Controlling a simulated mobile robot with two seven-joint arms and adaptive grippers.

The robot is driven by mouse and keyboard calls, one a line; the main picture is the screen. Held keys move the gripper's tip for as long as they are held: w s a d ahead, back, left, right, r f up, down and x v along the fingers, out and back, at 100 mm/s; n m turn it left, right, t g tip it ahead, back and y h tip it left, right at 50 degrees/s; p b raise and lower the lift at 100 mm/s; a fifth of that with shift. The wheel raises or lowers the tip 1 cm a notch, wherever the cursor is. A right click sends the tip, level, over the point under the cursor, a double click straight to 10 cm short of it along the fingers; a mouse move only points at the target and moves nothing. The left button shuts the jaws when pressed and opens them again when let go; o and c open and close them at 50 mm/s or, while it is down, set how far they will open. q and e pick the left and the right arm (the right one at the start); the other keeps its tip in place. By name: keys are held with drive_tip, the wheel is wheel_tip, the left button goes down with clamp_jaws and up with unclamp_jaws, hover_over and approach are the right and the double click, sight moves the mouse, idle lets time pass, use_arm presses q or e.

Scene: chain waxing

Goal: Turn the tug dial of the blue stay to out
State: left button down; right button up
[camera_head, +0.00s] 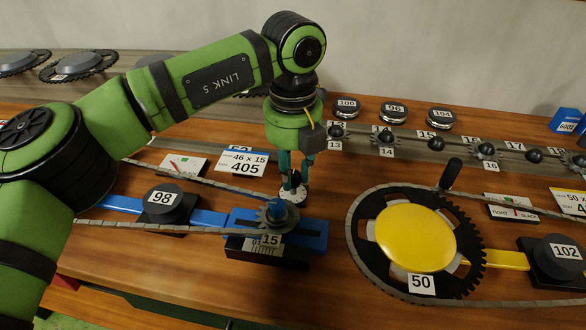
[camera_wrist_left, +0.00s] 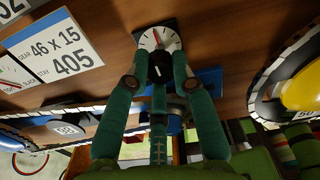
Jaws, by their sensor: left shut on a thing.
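The tug dial (camera_head: 291,197) of the blue stay is a small white disc at the back of the stay. In the left wrist view the dial (camera_wrist_left: 155,37) shows a red mark and a black knob (camera_wrist_left: 160,68). My left gripper (camera_head: 292,180) points down over the dial. In the left wrist view its fingers (camera_wrist_left: 160,72) are shut on the knob from both sides. The blue stay (camera_head: 314,233) carries a small sprocket tagged 15 (camera_head: 277,214) with a chain around it. The dial's lettering is too small to read. My right gripper is out of view.
A large chainring tagged 50 with a yellow centre (camera_head: 415,237) stands to the right. A black puck tagged 98 (camera_head: 168,204) is left of the stay. A 46 x 15 card (camera_head: 243,162) lies behind. A rail of small sprockets (camera_head: 450,145) runs behind on the right.

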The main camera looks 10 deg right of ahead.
sight(293, 174)
use_arm(q)
drive_tip(key=shift+s+f, duration=0.1)
drive_tip(key=shift+f, duration=0.05)
drive_tip(key=c, duration=1)
unclamp_jaws()
drive_tip(key=shift+c, duration=0.2)
wheel_tip(293, 174, up, 12)
